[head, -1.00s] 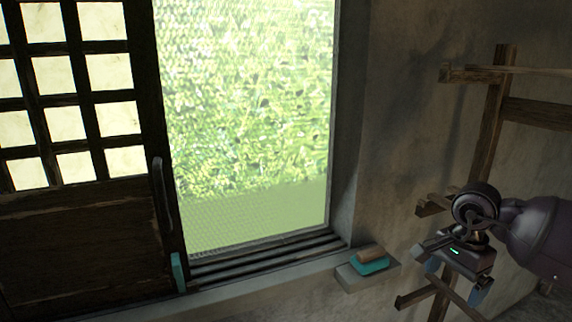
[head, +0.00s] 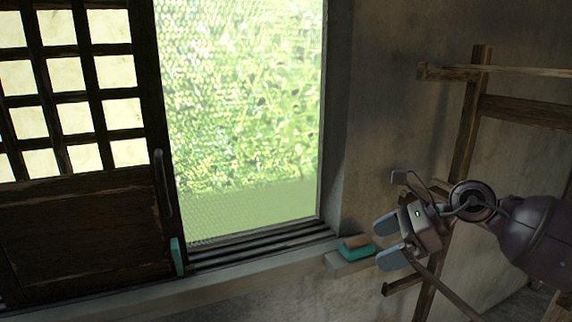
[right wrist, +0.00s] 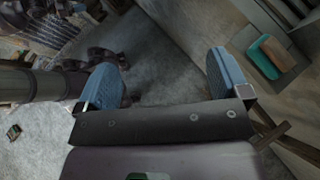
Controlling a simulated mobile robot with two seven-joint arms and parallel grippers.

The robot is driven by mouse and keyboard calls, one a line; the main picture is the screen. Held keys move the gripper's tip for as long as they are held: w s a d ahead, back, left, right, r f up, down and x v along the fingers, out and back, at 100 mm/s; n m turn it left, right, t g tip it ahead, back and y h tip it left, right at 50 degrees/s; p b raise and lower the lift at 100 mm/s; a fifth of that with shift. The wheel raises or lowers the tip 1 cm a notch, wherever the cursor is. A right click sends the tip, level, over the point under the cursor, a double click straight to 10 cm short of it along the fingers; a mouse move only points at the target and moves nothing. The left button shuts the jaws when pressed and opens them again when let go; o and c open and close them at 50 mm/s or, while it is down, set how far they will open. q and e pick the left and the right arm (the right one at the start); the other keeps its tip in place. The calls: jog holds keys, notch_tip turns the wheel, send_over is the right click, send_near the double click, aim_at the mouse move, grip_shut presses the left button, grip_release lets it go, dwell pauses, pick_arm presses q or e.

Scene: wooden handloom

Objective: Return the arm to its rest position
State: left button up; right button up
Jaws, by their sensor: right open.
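My right gripper (head: 388,242) is in the head view at the right, in front of the wooden loom frame. Its two blue-grey fingers point left and stand apart with nothing between them. In the right wrist view the fingers (right wrist: 165,85) are also spread and empty, above a grey floor. My left gripper is in neither current view.
A wooden frame (head: 466,150) stands at the right by the wall. A small ledge (head: 350,262) holds a teal and brown block (head: 356,250), close to my right fingers. A dark sliding lattice door (head: 85,225) with a teal piece (head: 177,256) stands left of the open window.

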jog(key=w+a+r+m+t+y, duration=0.1)
jog(key=a+r+m+t+y, duration=0.5)
jog(key=m, duration=0.5)
jog(key=s+d+f+m+t+h+b, duration=0.1)
jog(key=d+f+m+t+h, duration=0.4)
jog(key=f+m, duration=0.8)
jog(key=s+d+f+m+t+h+b, duration=0.1)
jog(key=d+f+m+t+h, duration=0.4)
jog(key=f+m, duration=0.85)
pick_arm(q)
jog(key=shift+w+f+b, duration=0.3)
jog(key=shift+w+f, duration=0.1)
jog(key=shift+f, duration=0.4)
pick_arm(e)
jog(key=s+d+f+m+g+h, duration=0.2)
jog(key=s+f+m, duration=0.4)
jog(key=s+f, duration=0.3)
jog(key=s+d+f+m+g+h, duration=0.2)
jog(key=s+f+m+g+h, duration=0.2)
jog(key=s, duration=1)
notch_tip(320, 180, down, 5)
jog(key=m+g, duration=0.1)
jog(key=m, duration=0.2)
jog(key=shift+d, duration=0.3)
pick_arm(q)
jog(key=shift+o, duration=0.2)
